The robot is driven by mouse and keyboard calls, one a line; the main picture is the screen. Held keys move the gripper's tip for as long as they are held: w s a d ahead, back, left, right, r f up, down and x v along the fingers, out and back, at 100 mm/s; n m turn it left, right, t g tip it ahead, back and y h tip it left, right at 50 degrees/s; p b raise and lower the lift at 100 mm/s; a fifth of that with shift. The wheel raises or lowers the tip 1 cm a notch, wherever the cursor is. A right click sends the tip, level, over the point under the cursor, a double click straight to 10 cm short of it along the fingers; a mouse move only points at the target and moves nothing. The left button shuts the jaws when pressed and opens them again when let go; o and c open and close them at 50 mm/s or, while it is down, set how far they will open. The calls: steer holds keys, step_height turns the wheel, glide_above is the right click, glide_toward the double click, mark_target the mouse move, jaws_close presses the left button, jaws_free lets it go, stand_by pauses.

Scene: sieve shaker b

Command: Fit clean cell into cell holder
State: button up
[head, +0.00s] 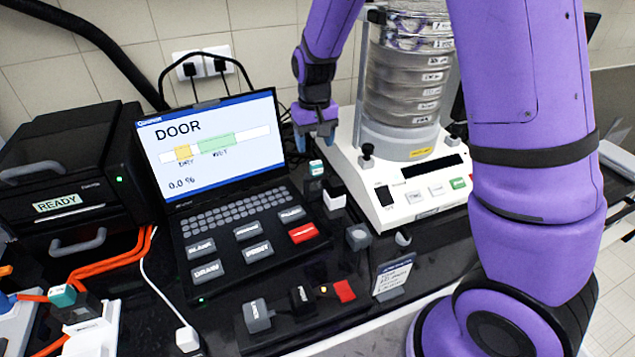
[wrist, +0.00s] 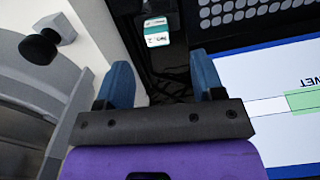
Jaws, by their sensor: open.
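A small teal-and-white piece (head: 316,168), which looks like a cell, is between the laptop and the white shaker base. It also shows in the wrist view (wrist: 157,32), at the top centre, with a label too small to read. Another teal-topped piece (head: 62,296) is at the far left on a white and dark unit. I cannot tell from the labels which is the clean cell, or which fixture is the cell holder. My gripper (head: 316,137) is open and empty, above and behind the nearer teal piece. In the wrist view its blue fingers (wrist: 160,82) stand apart with nothing between them.
The laptop (head: 240,225) shows DOOR and 0.0 %. The sieve shaker (head: 421,200) stands close on the right of my gripper. A white cube (head: 334,199) and a grey block (head: 358,237) are in front. A black printer-like box (head: 65,165) reads READY.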

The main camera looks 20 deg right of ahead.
mark_target(316, 163)
steer(key=shift+w+d+f, duration=0.1)
steer(key=shift+f, duration=1.8)
steer(key=shift+d+f, duration=0.1)
steer(key=shift+f, duration=1.75)
jaws_close()
